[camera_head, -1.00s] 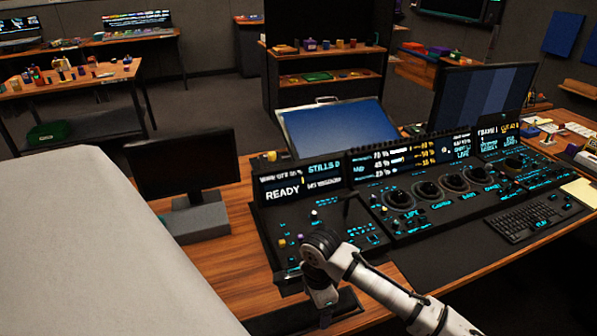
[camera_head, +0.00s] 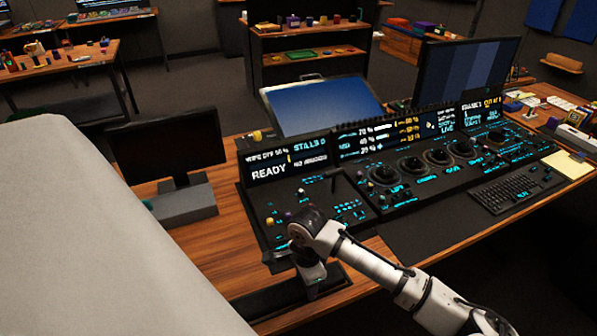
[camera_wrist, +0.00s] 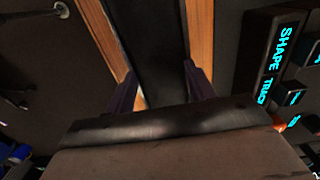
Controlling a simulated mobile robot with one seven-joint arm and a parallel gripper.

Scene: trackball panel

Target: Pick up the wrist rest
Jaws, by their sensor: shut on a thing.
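The wrist rest is a long dark bar (camera_head: 275,303) at the front left edge of the desk, below the console. In the wrist view the wrist rest (camera_wrist: 152,40) runs as a black strip between my two purplish fingers, with wood showing on both sides. My gripper (camera_head: 314,288) points down onto it and is shut on it; the fingers (camera_wrist: 160,84) stand at its two sides. Part of the bar is hidden by my gripper. I cannot tell whether it is clear of the desk.
The console (camera_head: 375,205) with lit screens and trackballs stands just behind my gripper. A keyboard (camera_head: 517,187) lies at right. A small monitor (camera_head: 165,150) stands on a grey base at left. Bare wood desk (camera_head: 220,250) lies left of the bar.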

